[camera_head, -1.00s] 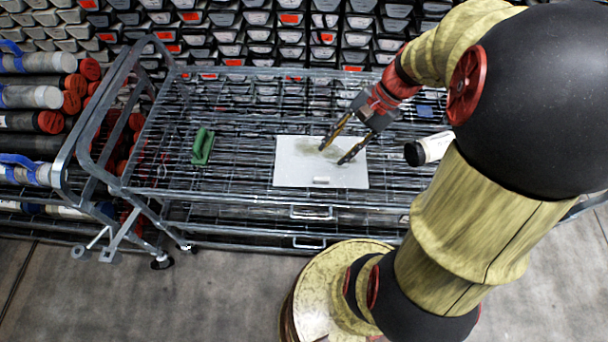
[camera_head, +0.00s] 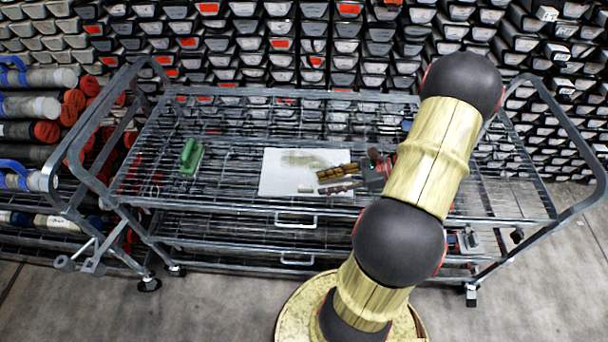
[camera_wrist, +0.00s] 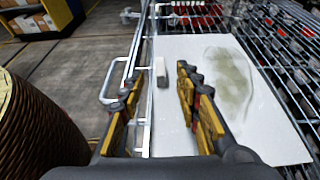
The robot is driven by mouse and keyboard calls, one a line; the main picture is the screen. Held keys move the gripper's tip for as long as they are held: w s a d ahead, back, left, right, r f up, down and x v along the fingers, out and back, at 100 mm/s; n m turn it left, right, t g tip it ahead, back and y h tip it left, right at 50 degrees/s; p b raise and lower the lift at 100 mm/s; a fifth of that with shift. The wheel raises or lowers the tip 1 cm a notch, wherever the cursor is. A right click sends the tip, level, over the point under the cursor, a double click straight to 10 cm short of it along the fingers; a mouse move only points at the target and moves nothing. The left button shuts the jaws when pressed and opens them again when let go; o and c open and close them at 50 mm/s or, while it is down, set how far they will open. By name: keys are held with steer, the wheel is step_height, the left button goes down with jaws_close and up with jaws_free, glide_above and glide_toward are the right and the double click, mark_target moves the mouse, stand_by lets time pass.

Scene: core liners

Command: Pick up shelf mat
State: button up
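The shelf mat (camera_head: 273,177) appears to be the white rectangular sheet with a grey-green stain, lying flat on the wire top of a metal trolley. In the wrist view the mat (camera_wrist: 183,48) fills the middle and right. My gripper (camera_head: 321,181) is open at the mat's right side, its fingers pointing left over it. In the wrist view a small white block (camera_wrist: 161,70) at the mat's edge appears between the open fingers. I cannot tell whether the fingertips touch the mat. My arm covers part of the trolley to the right of the mat.
A green block-like object (camera_head: 191,157) lies on the trolley (camera_head: 225,222) left of the mat. Raised tubular handles stand at both trolley ends. Red-capped core tubes (camera_head: 45,131) lie on a rack at left. Stacked trays fill the back wall.

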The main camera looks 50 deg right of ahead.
mark_target(308, 186)
steer(key=b+x, duration=0.2)
steer(key=x, duration=0.3)
steer(key=shift+w+a+f, duration=0.1)
steer(key=shift+w+a, duration=0.05)
steer(key=c, duration=0.3)
jaws_close()
stand_by(0.4)
